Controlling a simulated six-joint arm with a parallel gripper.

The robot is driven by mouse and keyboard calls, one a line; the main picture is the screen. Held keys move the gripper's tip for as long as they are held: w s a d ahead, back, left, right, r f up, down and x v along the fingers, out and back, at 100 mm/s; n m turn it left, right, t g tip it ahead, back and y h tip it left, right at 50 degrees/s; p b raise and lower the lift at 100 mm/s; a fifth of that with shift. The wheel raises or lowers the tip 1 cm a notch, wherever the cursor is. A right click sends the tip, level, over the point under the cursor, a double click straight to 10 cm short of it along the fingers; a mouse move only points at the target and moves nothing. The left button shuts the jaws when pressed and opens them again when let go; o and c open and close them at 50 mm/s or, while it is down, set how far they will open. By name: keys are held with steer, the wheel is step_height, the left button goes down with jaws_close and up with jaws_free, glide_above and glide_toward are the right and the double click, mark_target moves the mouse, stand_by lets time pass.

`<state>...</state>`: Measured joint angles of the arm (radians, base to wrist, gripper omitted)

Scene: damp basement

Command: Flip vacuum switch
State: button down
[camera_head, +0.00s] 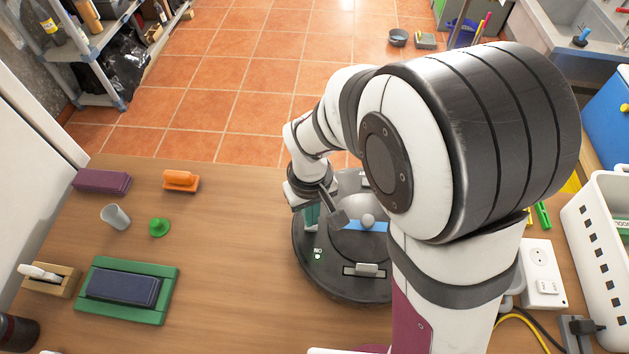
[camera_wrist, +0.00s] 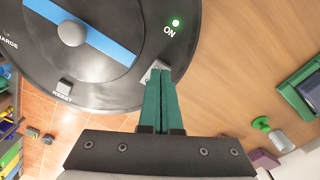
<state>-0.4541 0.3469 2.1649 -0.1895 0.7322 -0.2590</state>
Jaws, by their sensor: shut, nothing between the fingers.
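The vacuum (camera_head: 312,275) is a round dark disc on the wooden table, partly hidden by my arm. A blue strip with a grey knob (camera_wrist: 72,33) crosses its middle. A small green light (camera_wrist: 176,23) glows beside the label ON; it also shows in the head view (camera_head: 318,257). My gripper (camera_wrist: 159,72) has its green fingers shut together, with nothing between them. Its tips are at a small silvery piece (camera_wrist: 154,68) near the vacuum's rim, possibly the switch; the fingers partly hide it, and contact is unclear. My gripper (camera_head: 311,226) points down over the vacuum's left side.
A RESET button (camera_wrist: 64,87) is on the vacuum. Left on the table are a green tray with a dark block (camera_head: 124,287), a cup (camera_head: 116,216), a green knob (camera_head: 158,227) and an orange block (camera_head: 181,180). A white basket (camera_head: 597,240) and power socket (camera_head: 541,270) stand right.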

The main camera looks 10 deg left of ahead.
steer(key=shift+f, duration=0.7)
stand_by(0.3)
steer(key=shift+r, duration=3.5)
steer(key=s+d+r+m+y, duration=0.1)
steer(key=s+d+r+m, duration=0.2)
steer(key=s+d+m, duration=0.2)
steer(key=s+d+r+m, duration=0.3)
steer(key=s+d+m, duration=0.2)
steer(key=s, duration=0.6)
steer(key=shift+d+r+m+y, duration=0.2)
steer(key=shift+d+m+y, duration=0.15)
steer(key=shift+m, duration=0.45)
